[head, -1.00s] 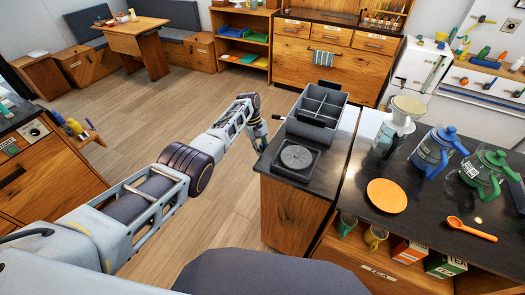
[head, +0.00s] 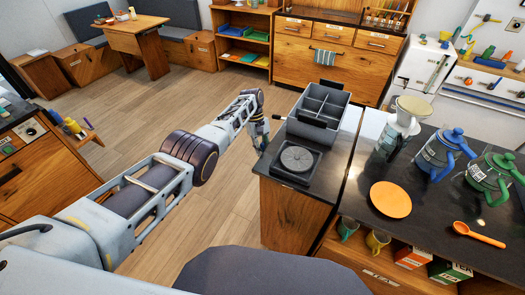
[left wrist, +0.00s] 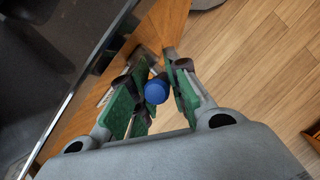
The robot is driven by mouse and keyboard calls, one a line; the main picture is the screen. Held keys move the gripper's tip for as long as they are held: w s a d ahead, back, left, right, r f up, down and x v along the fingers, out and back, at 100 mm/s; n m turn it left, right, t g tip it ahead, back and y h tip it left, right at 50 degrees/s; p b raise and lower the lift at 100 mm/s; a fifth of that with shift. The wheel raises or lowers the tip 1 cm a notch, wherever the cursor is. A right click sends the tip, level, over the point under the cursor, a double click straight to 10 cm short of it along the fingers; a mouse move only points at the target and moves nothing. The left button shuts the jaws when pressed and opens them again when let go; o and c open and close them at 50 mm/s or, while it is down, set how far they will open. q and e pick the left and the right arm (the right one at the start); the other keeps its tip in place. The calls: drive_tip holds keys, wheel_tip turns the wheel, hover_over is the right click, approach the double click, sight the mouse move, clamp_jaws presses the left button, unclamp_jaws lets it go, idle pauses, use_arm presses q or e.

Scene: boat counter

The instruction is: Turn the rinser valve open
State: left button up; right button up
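The rinser (head: 298,159), a dark square unit with a round grate, sits on the near end of the narrow counter. A round blue knob (left wrist: 156,92), apparently the rinser valve, shows in the left wrist view by the wooden cabinet side. My left gripper (head: 260,140) is beside the counter's left edge, left of the rinser. In the left wrist view its green-padded fingers (left wrist: 158,88) stand apart, one on each side of the knob. I cannot tell whether either pad touches it. The knob is hidden in the head view. My right gripper is not in view.
A grey divided bin (head: 318,112) stands behind the rinser. The counter edge (left wrist: 95,70) runs close beside my left fingers. To the right are an orange plate (head: 390,200), a blue-lidded pitcher (head: 438,152) and a green one (head: 490,175). The floor left of the counter is clear.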

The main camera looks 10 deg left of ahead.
use_arm(q)
drive_tip(key=o, duration=0.3)
drive_tip(key=shift+o, duration=0.2)
drive_tip(key=v, duration=0.7)
drive_tip(key=shift+r, duration=0.15)
drive_tip(key=shift+w, duration=0.15)
idle(0.8)
